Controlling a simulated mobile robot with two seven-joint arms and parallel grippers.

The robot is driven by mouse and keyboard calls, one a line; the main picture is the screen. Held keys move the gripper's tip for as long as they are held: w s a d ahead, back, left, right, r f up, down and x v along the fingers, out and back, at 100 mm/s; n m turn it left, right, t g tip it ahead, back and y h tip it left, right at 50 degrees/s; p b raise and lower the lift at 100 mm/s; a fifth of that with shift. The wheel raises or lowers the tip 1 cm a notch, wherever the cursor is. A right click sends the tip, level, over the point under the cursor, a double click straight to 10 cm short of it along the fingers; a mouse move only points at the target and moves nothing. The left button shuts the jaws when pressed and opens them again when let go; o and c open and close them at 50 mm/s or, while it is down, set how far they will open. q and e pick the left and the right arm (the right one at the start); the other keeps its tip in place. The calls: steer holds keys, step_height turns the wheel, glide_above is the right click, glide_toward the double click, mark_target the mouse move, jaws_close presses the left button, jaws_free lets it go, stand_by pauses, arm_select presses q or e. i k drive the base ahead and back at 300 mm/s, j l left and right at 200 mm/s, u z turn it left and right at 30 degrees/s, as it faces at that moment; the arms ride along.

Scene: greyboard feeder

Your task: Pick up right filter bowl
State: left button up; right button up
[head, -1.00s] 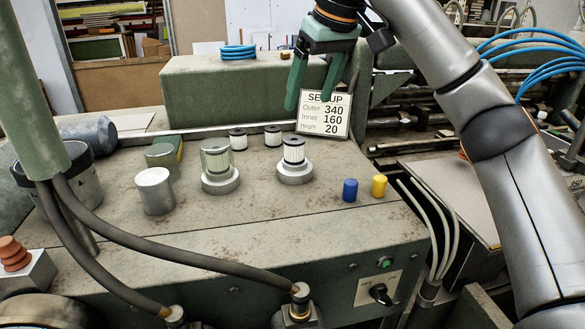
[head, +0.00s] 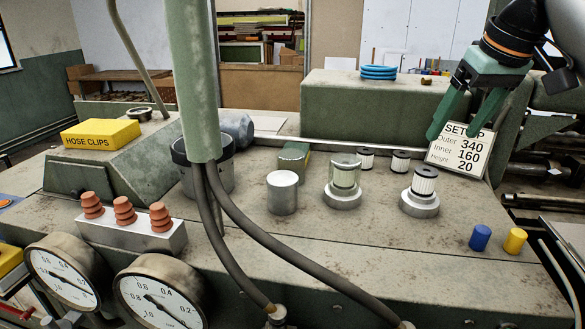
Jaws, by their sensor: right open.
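Two filter units stand on the grey-green machine top in the head view. The left unit has a clear bowl (head: 345,171) over a white pleated element on a round metal base. The right unit shows a bare pleated element (head: 424,182) with a dark cap on its metal base (head: 420,205); no bowl is seen over it. A plain metal cylinder (head: 282,194) stands to their left; I cannot tell if it is the right filter bowl. My right gripper (head: 460,122) is open and empty, fingers pointing down, above and beyond the right unit. My left gripper is out of view.
Two spare elements (head: 400,161) stand behind the units. A setup card (head: 461,149) is partly covered by my right fingers. Blue (head: 480,238) and yellow (head: 515,240) caps stand at right. Dark hoses (head: 262,240) cross the front left, near a pipe (head: 193,80) and gauges (head: 160,298).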

mark_target(292, 160)
steer(key=i+j+u, duration=0.15)
steer(key=j, duration=0.3)
steer(key=i+j+u, duration=0.15)
steer(key=j, duration=0.25)
steer(key=i+j+u, duration=0.2)
steer(key=j, duration=0.2)
steer(key=k, duration=0.1)
